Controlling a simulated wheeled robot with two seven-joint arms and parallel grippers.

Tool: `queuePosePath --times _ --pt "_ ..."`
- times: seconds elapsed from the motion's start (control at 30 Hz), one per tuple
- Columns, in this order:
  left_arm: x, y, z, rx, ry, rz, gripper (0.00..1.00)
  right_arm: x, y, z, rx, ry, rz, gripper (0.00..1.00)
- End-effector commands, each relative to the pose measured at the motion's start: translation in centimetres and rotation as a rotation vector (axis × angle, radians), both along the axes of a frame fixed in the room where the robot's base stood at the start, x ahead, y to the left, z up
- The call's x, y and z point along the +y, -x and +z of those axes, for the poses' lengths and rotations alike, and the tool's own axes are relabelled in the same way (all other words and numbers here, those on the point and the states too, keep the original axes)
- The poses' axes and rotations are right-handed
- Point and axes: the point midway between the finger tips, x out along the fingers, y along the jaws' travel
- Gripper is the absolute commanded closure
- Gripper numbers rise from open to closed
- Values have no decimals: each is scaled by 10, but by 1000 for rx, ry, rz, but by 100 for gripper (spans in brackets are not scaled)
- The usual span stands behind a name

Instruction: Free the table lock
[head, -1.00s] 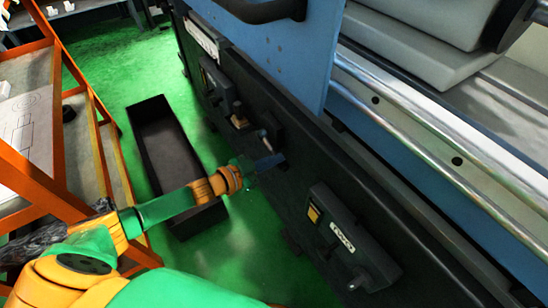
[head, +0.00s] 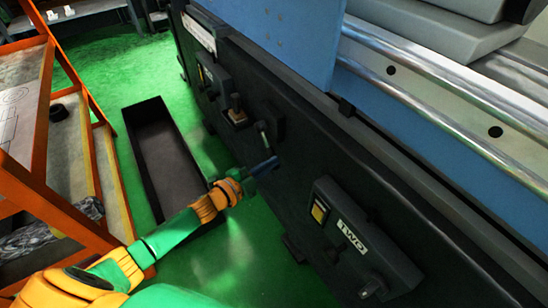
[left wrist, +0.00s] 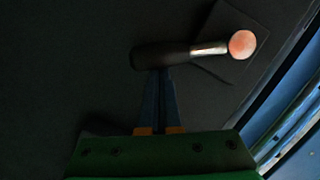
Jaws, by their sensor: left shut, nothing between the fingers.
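The likely table lock is a small lever (head: 263,132) on the dark front panel of the machine, left of the TWO-labelled box. In the left wrist view the lever (left wrist: 165,55) has a dark handle, a short bright metal shaft and a pinkish round end. My left gripper (head: 272,164) is shut and empty, just below the lever in the head view. In the left wrist view its closed blue fingertips (left wrist: 160,73) meet the underside of the dark handle; I cannot tell whether they touch it. My right gripper is not in view.
A control box (head: 352,240) with a yellow switch sits to the right on the panel. Another switch box (head: 215,82) and a small knob unit (head: 236,113) sit to the left. A black open bin (head: 165,155) stands on the green floor. An orange-framed rack (head: 38,120) is at left.

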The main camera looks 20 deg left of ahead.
Motion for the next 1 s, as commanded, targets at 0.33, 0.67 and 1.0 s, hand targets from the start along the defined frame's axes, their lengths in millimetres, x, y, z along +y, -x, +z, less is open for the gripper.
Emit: queuePosePath --times 0.33,0.67,1.0 --pt "19 -14 -29 -188 -242 2 100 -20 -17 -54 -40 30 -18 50" --pt "32 -25 -35 -311 -398 1 100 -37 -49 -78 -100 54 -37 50" --pt "39 -30 -34 -360 -463 2 100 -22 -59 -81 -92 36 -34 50"
